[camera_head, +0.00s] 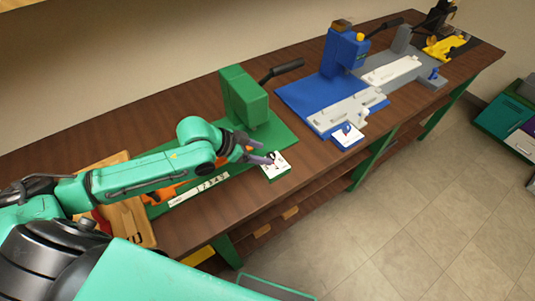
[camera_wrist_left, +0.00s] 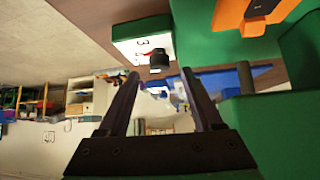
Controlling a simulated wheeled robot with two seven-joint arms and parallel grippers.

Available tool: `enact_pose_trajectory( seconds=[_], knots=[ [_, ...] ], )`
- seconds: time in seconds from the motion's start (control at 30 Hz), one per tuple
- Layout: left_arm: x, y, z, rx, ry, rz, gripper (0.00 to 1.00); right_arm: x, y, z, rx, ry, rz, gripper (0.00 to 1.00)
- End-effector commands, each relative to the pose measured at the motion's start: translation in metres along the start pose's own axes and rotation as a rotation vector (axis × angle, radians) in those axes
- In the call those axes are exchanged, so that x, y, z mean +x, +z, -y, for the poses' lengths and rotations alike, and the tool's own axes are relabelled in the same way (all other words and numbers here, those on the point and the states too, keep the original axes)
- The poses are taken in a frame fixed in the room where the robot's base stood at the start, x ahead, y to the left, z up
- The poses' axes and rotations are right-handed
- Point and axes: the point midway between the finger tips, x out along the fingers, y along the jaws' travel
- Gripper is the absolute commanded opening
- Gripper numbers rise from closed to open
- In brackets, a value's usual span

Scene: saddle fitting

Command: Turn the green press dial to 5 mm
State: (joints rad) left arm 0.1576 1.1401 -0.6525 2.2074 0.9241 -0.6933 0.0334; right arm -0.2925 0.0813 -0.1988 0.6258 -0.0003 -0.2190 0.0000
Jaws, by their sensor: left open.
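The green press (camera_head: 246,97) stands on its green base on the bench, with a black lever pointing up and right. Its dial (camera_head: 276,166) has a white numbered face on a green block at the base's front right corner. The dial face also shows in the left wrist view (camera_wrist_left: 136,46), with a "3" and a small red mark legible; the full setting is unreadable. A black knob (camera_wrist_left: 158,62) projects from the face. My left gripper (camera_head: 265,157) is open at the dial. In the left wrist view the knob appears between the open fingertips (camera_wrist_left: 160,74), apparently not gripped. My right gripper is not visible.
A numbered white strip (camera_head: 199,190) lies along the green base's front. A wooden board (camera_head: 128,213) is at left. A blue press (camera_head: 345,52) with its own dial card (camera_head: 348,136) stands to the right. A yellow fixture (camera_head: 446,47) is farther back.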

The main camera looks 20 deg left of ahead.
Motion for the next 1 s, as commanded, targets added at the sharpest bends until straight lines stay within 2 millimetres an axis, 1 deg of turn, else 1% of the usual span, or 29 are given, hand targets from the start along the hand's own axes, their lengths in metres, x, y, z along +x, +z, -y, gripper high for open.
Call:
enact_pose_trajectory(
  seconds=[0.03, 0.1, 0.2, 0.47, 0.57, 0.6, 0.63, 0.67, 1.0],
  knots=[
    [0.009, -0.003, -0.001, -0.001, 0.002, -0.005, 0.67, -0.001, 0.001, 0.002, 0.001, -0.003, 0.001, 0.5],
    [0.02, -0.002, 0.0, -0.002, 0.0, -0.004, 0.67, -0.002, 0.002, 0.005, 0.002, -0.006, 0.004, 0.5],
    [0.03, -0.001, 0.0, 0.0, 0.001, -0.001, 0.67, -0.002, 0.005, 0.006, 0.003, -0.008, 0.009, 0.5],
    [0.033, 0.0, 0.0, 0.002, 0.0, 0.0, 0.67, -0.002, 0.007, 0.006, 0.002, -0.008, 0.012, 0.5],
    [0.033, 0.0, 0.0, 0.002, 0.0, 0.0, 0.32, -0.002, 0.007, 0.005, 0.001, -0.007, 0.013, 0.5],
    [0.033, 0.0, 0.0, 0.002, 0.0, 0.0, 0.17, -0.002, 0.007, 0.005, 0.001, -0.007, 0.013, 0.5],
    [0.033, 0.0, 0.0, 0.001, 0.0, 0.0, 0.05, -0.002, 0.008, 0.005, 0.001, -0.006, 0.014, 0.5],
    [0.033, 0.0, 0.0, 0.001, 0.0, 0.0, 0.0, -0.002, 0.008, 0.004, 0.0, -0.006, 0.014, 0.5],
    [0.032, -0.001, -0.002, -0.021, -0.018, 0.0, 0.0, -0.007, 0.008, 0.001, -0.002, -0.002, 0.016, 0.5]
  ],
)
